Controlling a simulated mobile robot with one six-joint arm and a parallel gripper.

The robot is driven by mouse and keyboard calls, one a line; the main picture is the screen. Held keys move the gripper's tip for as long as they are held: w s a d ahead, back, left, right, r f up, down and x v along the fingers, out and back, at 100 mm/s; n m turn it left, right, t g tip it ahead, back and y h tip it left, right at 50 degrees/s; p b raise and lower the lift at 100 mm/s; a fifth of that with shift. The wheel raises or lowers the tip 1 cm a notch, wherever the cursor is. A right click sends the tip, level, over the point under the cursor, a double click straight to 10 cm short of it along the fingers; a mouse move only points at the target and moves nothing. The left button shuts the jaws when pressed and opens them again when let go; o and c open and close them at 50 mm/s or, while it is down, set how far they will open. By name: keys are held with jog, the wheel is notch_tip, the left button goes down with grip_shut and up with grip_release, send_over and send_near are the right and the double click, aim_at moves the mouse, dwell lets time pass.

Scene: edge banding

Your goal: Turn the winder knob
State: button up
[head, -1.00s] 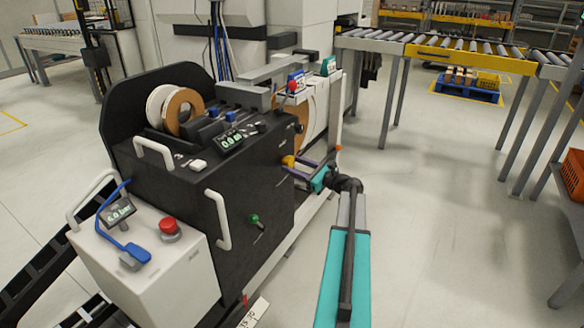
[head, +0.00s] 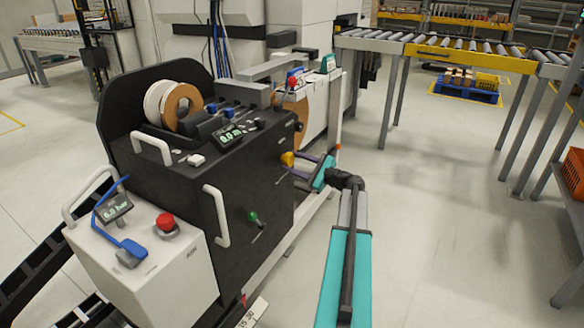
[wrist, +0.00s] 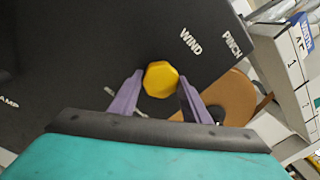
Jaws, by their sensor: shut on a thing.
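The winder knob (wrist: 161,78) is a yellow faceted knob on the dark side face of the machine, near the label WIND in the wrist view. It also shows in the head view (head: 287,159). My gripper (wrist: 160,78) has its two purple fingers on either side of the knob and is shut on it. In the head view my teal gripper body sits tilted just right of the knob, and the fingers are partly hidden.
The black machine (head: 190,190) carries a banding reel (head: 182,108) and a small display (head: 229,136). A white box with a red button (head: 165,221) stands at front left. Floor to the right is clear up to the roller conveyor (head: 430,52).

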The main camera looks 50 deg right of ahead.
jog(key=shift+a+f+n+b, duration=0.15)
jog(key=shift+n+b, duration=0.15)
jog(key=shift+n, duration=0.4)
jog(key=o, duration=1)
jog(key=shift+o, duration=0.2)
jog(key=shift+s+d, duration=0.1)
jog(key=shift+d, duration=0.1)
jog(key=s+d+p, duration=0.2)
jog(key=s, duration=1.1)
jog(key=shift+s+d+f+p, duration=0.2)
jog(key=shift+s+p, duration=0.05)
jog(key=shift+p, duration=0.05)
